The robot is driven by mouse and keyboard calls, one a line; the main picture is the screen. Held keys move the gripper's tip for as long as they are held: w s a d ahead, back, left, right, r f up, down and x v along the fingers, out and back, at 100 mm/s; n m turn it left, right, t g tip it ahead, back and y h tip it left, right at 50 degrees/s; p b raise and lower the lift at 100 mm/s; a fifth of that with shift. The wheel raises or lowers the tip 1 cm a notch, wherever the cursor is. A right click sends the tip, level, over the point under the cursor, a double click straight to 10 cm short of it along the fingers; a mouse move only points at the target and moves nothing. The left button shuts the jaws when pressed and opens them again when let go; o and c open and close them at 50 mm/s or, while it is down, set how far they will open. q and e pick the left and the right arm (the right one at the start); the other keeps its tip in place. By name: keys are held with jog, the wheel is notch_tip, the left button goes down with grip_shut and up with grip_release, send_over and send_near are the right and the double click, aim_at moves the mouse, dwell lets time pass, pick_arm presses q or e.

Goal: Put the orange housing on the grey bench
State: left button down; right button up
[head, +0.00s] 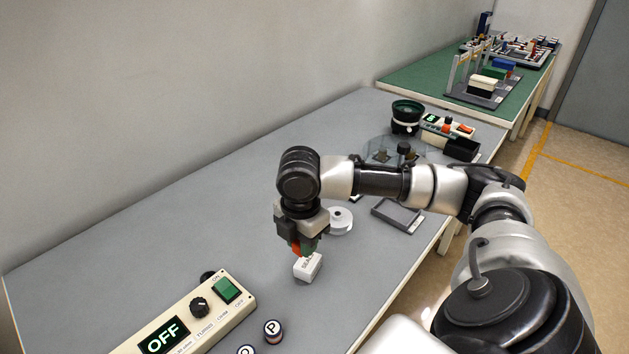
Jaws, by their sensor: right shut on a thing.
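My right gripper (303,247) hangs over the middle of the grey bench (190,235), pointing down. It is shut on a small orange part, which looks like the orange housing (297,248); the fingers and gripper body hide most of it. The held part is just above and behind a white labelled block (308,267) on the bench. I cannot tell whether it touches the block or the bench. My left gripper is not in view.
A control box (190,315) reading OFF and small round jars (272,331) stand at the front. A white spool (340,221), a grey tray (397,216) and a bowl feeder (406,117) lie farther back. The bench left of the gripper is clear.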

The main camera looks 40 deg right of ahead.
send_over(273, 252)
notch_tip(273, 252, down, 7)
jog(key=shift+f, duration=2.05)
jog(key=o, duration=0.9)
jog(key=shift+f, duration=0.1)
notch_tip(273, 252, up, 12)
jog(key=shift+r, duration=0.15)
